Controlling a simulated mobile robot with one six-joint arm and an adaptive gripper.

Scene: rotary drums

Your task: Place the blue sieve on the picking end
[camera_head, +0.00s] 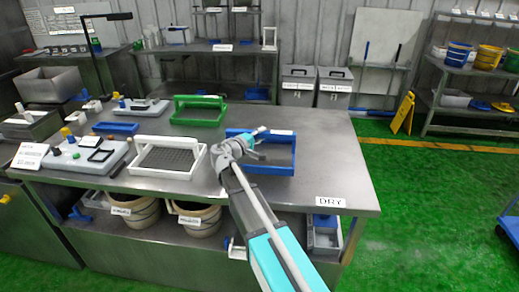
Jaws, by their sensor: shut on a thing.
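The blue sieve (282,168), a shallow rectangular frame with a raised handle, is at the right part of the steel table (330,175). My gripper (256,136) is at the left side of its handle, shut on the sieve. My gripper and wrist hide the sieve's left part. I cannot tell whether the sieve rests on the table or is just above it. A sign reading DRY (330,202) is at the table's front right corner. A sign at the left (29,156) is too small to read surely, so I cannot tell which end is the picking end.
A white sieve (200,160) stands left of my wrist and a green sieve (205,122) behind it. The right end of the table is bare. Buckets (134,213) stand below.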

